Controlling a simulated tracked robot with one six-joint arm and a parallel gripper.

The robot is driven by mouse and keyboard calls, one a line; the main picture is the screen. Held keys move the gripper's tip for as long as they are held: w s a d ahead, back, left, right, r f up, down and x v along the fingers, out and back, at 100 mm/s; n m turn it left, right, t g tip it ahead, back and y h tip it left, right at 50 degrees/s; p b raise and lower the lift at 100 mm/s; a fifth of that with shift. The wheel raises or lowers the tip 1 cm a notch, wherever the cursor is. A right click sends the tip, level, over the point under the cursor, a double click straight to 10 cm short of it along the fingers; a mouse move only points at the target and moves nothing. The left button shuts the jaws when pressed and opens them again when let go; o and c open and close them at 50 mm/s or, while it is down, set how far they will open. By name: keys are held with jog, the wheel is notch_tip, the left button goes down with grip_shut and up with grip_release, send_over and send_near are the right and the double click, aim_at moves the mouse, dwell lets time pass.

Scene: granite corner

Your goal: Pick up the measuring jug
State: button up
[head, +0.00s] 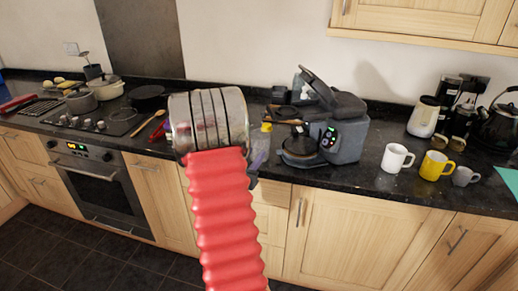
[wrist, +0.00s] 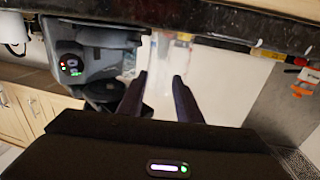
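A clear, see-through vessel (wrist: 171,57), which looks like the measuring jug, stands by the granite worktop in the wrist view. Its outline is faint against the pale wall. My gripper (wrist: 160,76) is open, with its two dark fingers apart and pointing at the jug. The jug shows between and just beyond the fingertips; I cannot tell whether they touch it. In the head view my red and silver arm hides most of the gripper and the spot where the jug stands.
A grey multicooker (head: 347,138) with its lid raised stands right of my arm; it also shows in the wrist view (wrist: 92,50). White (head: 396,158), yellow (head: 435,166) and grey (head: 465,177) mugs stand farther right. A hob with pans (head: 105,88) is at the left.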

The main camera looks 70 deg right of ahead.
jog(key=shift+d, duration=0.45)
grip_shut()
dwell(0.4)
